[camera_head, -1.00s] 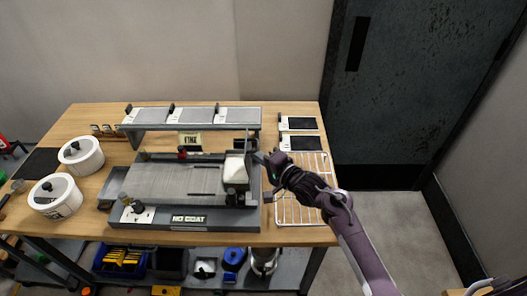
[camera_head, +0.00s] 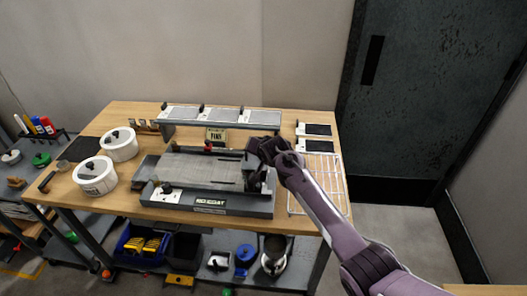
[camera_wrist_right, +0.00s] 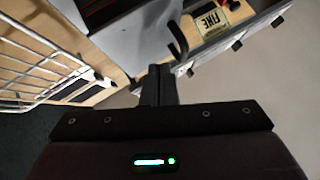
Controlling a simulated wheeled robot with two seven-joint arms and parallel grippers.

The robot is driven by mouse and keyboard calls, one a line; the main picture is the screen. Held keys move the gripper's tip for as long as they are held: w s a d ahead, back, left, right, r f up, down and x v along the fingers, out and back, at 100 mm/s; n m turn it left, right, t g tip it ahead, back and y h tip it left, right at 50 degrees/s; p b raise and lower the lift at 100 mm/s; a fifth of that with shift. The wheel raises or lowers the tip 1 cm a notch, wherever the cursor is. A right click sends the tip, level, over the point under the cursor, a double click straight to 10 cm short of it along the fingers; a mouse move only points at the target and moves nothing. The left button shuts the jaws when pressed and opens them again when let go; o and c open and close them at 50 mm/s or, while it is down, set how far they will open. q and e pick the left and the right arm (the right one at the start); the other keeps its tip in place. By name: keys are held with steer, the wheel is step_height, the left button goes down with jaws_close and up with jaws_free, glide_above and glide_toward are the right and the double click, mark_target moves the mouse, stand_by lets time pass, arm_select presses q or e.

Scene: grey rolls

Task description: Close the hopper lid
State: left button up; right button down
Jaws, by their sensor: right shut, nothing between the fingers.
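In the right wrist view, my gripper (camera_wrist_right: 160,84) is shut and empty. Beyond its fingers is a pale grey panel (camera_wrist_right: 125,32), which looks like the lid, with a dark curved handle (camera_wrist_right: 178,38) near the fingertips. I cannot tell whether they touch or the lid's exact angle. My left gripper is out of view.
A wire rack (camera_head: 318,180) lies right of the machine, under my right arm. A raised shelf (camera_head: 222,117) with several panels stands behind, near a "FINE" sign (camera_head: 215,135). Two white lidded pots (camera_head: 97,174) stand at the left.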

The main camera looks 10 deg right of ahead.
mark_target(253, 161)
steer(key=shift+w+a+f+h, duration=0.15)
steer(key=shift+a+f+h, duration=0.15)
steer(key=shift+h, duration=0.1)
steer(key=shift+w+a+f+n+g+h+b, duration=0.1)
steer(key=shift+a+f+n+g+h+b, duration=0.2)
steer(key=shift+n+g+h+b, duration=0.25)
steer(key=shift+a+f+n+h+b, duration=0.2)
steer(key=shift+n+h+b, duration=0.05)
steer(key=shift+h+b, duration=0.2)
steer(key=shift+a+f+b, duration=0.15)
steer(key=shift+f+b, duration=0.15)
steer(key=shift+b, duration=0.05)
